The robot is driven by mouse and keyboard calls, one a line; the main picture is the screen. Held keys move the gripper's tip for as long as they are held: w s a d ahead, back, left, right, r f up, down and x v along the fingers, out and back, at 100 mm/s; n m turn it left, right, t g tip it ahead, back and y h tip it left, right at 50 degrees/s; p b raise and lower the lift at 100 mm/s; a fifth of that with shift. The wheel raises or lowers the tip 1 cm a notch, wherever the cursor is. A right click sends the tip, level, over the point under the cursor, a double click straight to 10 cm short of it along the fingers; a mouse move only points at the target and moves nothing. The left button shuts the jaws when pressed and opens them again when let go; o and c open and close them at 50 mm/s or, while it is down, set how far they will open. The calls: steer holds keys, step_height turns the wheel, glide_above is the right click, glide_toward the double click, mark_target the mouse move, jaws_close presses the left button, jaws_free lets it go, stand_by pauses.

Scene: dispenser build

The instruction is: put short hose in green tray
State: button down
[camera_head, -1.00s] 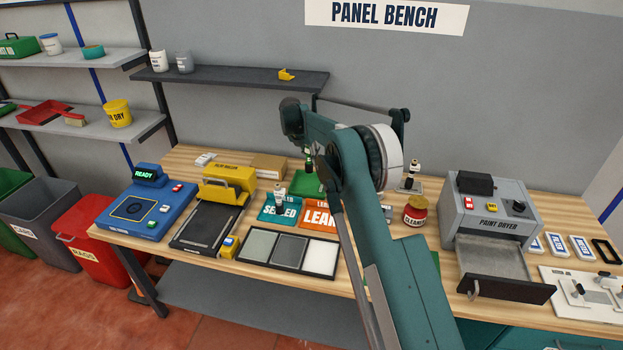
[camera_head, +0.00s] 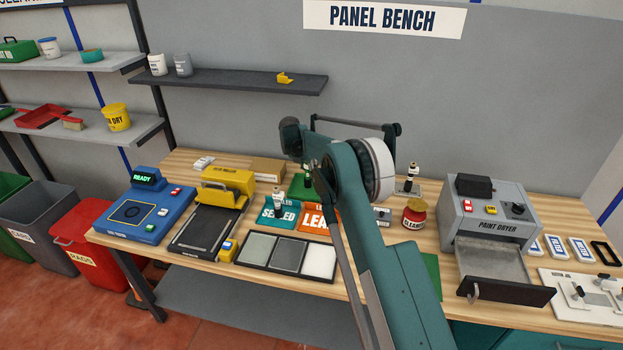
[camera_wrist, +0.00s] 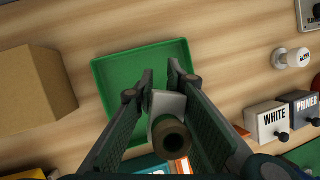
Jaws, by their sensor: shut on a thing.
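My gripper (camera_wrist: 160,75) is shut on a piece with a grey block and a dark, hollow round end, which I take to be the short hose (camera_wrist: 172,138). The round end faces the wrist camera between the fingers. The green tray (camera_wrist: 112,75) lies below and beyond the fingertips in the wrist view. In the head view the green tray (camera_head: 297,192) is at the back of the bench, with my gripper above it, partly hidden by my arm. How far the piece is above the tray floor is hard to tell.
A cardboard box (camera_wrist: 30,90) stands left of the tray. The WHITE block (camera_wrist: 272,123) and PRIMER block are at its right. In the head view, the SEALED mat (camera_head: 268,222) with a small bottle and the orange mat (camera_head: 316,224) lie in front.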

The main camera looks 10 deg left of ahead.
steer(key=shift+f, duration=1.2)
steer(key=shift+f, duration=0.1)
steer(key=c, duration=2.4)
jaws_free()
steer(key=shift+o, duration=0.2)
steer(key=v, duration=1.2)
steer(key=shift+d, duration=0.1)
